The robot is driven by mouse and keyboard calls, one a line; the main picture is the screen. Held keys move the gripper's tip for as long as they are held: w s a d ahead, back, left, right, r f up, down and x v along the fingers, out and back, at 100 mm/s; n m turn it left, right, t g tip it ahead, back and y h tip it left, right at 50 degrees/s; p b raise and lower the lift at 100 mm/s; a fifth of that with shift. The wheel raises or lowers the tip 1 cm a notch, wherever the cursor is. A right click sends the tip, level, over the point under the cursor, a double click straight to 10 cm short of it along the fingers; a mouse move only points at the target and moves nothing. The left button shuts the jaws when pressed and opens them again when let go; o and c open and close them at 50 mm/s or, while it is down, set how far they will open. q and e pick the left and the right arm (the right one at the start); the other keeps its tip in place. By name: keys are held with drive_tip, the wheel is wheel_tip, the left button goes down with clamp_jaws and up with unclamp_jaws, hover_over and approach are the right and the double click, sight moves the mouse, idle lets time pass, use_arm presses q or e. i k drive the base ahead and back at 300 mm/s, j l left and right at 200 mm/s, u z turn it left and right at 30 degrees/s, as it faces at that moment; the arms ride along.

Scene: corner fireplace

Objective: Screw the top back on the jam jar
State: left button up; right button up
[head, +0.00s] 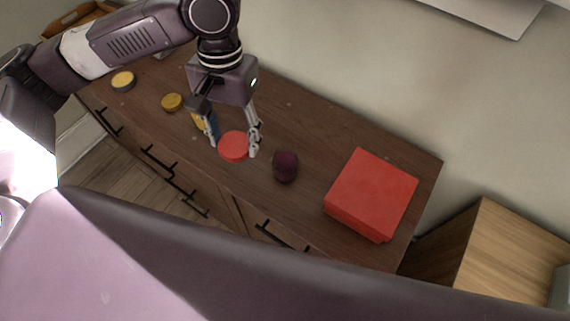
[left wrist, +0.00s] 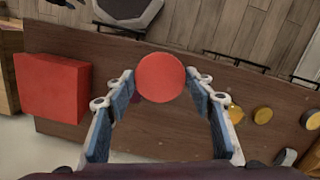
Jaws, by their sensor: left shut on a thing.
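My left gripper (head: 233,146) is shut on a round red lid (head: 234,148), with a finger on each side of its edge. In the left wrist view, the lid (left wrist: 160,77) sits between the fingertips and faces the camera flat. A small dark purple jar (head: 285,166), which looks like the jam jar, stands on the cabinet top just right of the gripper. In the left wrist view only part of the jar (left wrist: 137,98) shows, behind the lid and a finger. I cannot make out my right gripper.
The brown cabinet top (head: 310,130) also bears a red box (head: 372,193) at right. A yellow item (head: 198,120) is partly hidden behind a finger. A gold round item (head: 172,102) and a yellow-topped one (head: 123,80) stand left. Bare wood lies between jar and box.

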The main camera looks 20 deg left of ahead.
sight(285, 162)
drive_tip(key=k+j+u, duration=0.1)
drive_tip(key=j, duration=0.25)
drive_tip(key=k+j, duration=0.15)
drive_tip(key=j, duration=0.2)
drive_tip(key=k+j+u, duration=0.15)
drive_tip(key=j, duration=0.25)
drive_tip(key=k+j+u, duration=0.1)
drive_tip(key=j, duration=0.25)
drive_tip(key=k+j, duration=0.1)
drive_tip(key=j, duration=0.3)
drive_tip(key=u, duration=0.05)
